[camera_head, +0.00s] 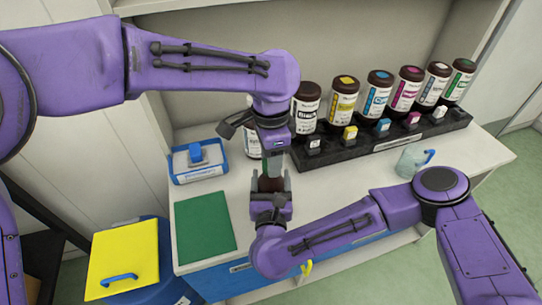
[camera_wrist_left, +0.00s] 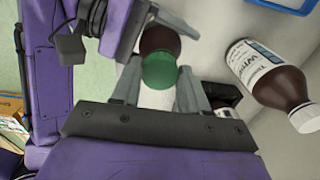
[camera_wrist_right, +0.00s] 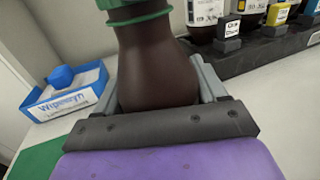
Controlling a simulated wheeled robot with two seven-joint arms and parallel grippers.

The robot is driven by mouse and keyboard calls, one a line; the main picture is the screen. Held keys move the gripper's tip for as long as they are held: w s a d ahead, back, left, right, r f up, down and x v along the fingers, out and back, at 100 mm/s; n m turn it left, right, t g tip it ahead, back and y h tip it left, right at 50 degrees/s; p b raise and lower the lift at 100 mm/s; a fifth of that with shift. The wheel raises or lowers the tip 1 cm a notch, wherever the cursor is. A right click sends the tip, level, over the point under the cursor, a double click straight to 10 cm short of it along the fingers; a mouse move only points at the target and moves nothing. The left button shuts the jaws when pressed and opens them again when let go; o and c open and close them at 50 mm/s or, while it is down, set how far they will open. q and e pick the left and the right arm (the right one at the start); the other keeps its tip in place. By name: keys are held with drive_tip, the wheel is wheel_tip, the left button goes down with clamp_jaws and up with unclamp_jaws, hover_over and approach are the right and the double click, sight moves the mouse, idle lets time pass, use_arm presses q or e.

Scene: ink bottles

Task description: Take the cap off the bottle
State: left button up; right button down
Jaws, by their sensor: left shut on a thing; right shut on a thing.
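A dark brown bottle (camera_wrist_right: 160,65) stands upright between the fingers of my right gripper (camera_wrist_right: 158,90), which is shut on its body. A green cap (camera_wrist_right: 140,12) sits at the top of its neck. In the left wrist view the green cap (camera_wrist_left: 160,70) lies between the fingers of my left gripper (camera_wrist_left: 158,92), which is shut on it, with the brown bottle (camera_wrist_left: 160,40) beyond. In the head view my left gripper (camera_head: 274,150) comes from above, and my right gripper (camera_head: 271,192) is directly below it. The cap is mostly hidden there.
A white-capped bottle (camera_wrist_left: 270,85) stands close by. A blue-edged wipes box (camera_head: 199,160), green mat (camera_head: 205,225) and clear jug (camera_head: 410,160) are around.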

use_arm(q)
drive_tip(key=shift+r, duration=0.2)
drive_tip(key=shift+r, duration=0.95)
wheel_tip(320, 180, up, 4)
use_arm(e)
unclamp_jaws()
drive_tip(key=shift+s, duration=0.1)
